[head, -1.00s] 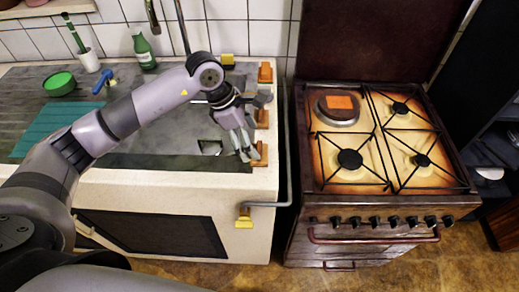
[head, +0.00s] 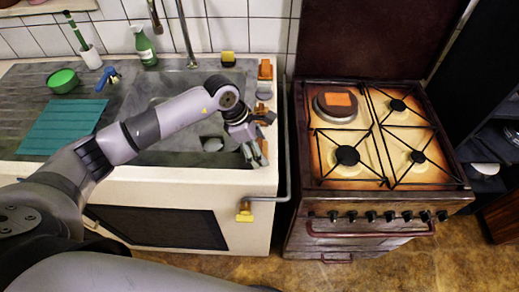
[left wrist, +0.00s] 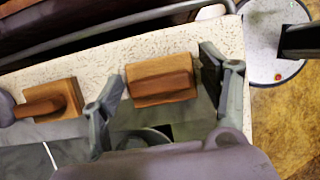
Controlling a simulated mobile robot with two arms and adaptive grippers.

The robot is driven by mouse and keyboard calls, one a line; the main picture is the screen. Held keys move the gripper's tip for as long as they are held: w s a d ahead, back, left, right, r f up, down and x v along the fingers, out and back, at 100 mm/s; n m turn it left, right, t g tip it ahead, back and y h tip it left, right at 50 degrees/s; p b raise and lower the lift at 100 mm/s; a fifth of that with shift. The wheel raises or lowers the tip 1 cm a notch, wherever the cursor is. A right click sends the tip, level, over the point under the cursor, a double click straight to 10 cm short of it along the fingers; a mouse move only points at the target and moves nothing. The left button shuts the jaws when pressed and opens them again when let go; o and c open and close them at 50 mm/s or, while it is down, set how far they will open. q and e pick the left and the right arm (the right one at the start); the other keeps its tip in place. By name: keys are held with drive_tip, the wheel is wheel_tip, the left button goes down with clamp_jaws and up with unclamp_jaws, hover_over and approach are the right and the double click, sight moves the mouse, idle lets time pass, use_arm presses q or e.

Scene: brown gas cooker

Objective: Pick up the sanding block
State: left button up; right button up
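A brown wooden block with a raised grip (left wrist: 162,80), which looks like the sanding block, lies near the counter edge in the left wrist view. My left gripper (left wrist: 168,98) is open, with one finger on each side of this block; I cannot tell whether they touch it. In the head view my left gripper (head: 255,152) is over the right end of the counter and largely hides the block. A similar wooden block (left wrist: 50,100) lies to the left in the left wrist view. My right gripper is not in view.
An orange-brown block (head: 265,70) and a yellow-black item (head: 228,59) lie at the counter's back right. The gas cooker (head: 350,190) stands to the right across a narrow gap. A metal rail (head: 287,165) runs by the counter edge. A green bottle (head: 145,47) stands behind.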

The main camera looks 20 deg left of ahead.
sight(260, 145)
use_arm(q)
drive_tip(key=c, duration=0.9)
drive_tip(key=shift+r+b, duration=2.4)
drive_tip(key=shift+r, duration=7.65)
